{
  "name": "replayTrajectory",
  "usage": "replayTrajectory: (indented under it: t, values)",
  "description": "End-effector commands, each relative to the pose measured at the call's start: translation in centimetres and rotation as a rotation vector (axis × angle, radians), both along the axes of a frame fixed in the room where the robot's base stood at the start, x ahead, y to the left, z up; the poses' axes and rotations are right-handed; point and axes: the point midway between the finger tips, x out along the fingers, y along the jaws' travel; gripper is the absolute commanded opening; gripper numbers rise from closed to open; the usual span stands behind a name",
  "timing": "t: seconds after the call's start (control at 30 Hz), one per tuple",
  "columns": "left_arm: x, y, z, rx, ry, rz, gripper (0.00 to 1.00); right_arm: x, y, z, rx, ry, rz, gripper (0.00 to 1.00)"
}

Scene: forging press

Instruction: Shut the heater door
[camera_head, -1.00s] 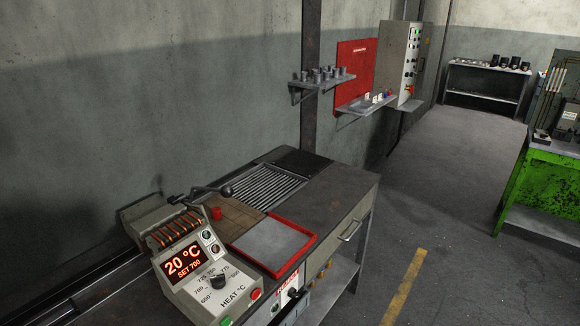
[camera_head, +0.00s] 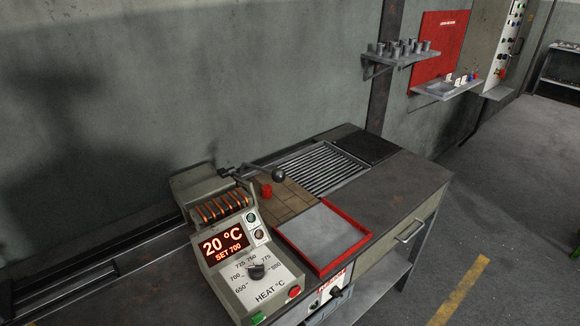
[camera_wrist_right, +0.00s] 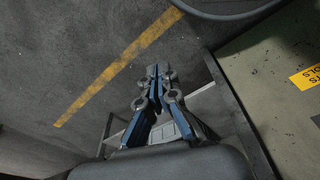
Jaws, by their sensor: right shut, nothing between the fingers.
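The heater (camera_head: 240,255) stands at the near end of the bench in the head view. Its display (camera_head: 224,246) reads 20 °C, SET 700. Orange coils (camera_head: 222,208) show at its top, with a pale housing (camera_head: 192,180) behind them. A lever with a dark ball knob (camera_head: 278,175) reaches right from beside the coils. I cannot clearly tell which part is the door or how far open it is. My right gripper (camera_wrist_right: 154,74) shows in the right wrist view, shut and empty, above the grey floor. It is apart from the heater. My left gripper is not in view.
A red-rimmed tray (camera_head: 325,238) and a small red block (camera_head: 266,190) lie right of the heater. A slatted grate (camera_head: 322,168) is farther back. A drawer handle (camera_head: 410,233) sticks out in front. A bench edge (camera_wrist_right: 240,105) is close right of my right gripper.

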Motion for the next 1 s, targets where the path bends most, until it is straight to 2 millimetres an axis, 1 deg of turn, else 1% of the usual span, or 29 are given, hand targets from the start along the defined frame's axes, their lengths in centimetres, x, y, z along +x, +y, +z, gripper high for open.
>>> replayTrajectory:
  t: [0.03,0.17,0.27,0.3,0.37,0.4,0.5,0.67,0.77,0.87,0.9,0.97,1.0]
  values:
    - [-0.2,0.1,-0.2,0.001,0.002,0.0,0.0,1.0,0.1,0.8,0.001,-0.011,-0.001,0.0]
    - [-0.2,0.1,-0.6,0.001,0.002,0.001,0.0,3.6,0.5,4.0,0.004,-0.032,-0.006,0.0]
    - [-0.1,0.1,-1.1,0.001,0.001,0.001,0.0,5.8,0.9,7.8,0.007,-0.054,-0.011,0.0]
    - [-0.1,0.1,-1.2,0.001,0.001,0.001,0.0,6.5,1.0,9.5,0.007,-0.063,-0.012,0.0]
    - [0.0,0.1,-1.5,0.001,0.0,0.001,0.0,7.4,1.1,12.1,0.009,-0.073,-0.014,0.0]
    - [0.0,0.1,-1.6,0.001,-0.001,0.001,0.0,7.8,1.1,13.7,0.01,-0.081,-0.016,0.0]
    - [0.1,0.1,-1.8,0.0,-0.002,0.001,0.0,8.6,1.2,17.3,0.011,-0.098,-0.018,0.0]
    - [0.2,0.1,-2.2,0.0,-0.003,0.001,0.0,9.6,1.4,22.3,0.02,-0.139,-0.015,0.0]
    - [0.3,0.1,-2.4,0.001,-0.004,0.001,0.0,10.7,1.8,25.4,0.034,-0.185,-0.005,0.0]
    - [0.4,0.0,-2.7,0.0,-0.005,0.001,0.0,13.2,2.8,29.2,0.067,-0.282,0.022,0.0]
    - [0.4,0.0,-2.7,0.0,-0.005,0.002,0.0,14.6,3.4,30.6,0.086,-0.334,0.041,0.0]
    - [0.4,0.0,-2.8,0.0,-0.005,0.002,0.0,16.9,4.6,32.5,0.12,-0.414,0.071,0.0]
    - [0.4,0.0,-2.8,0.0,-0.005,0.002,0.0,18.4,5.3,33.6,0.141,-0.465,0.091,0.0]
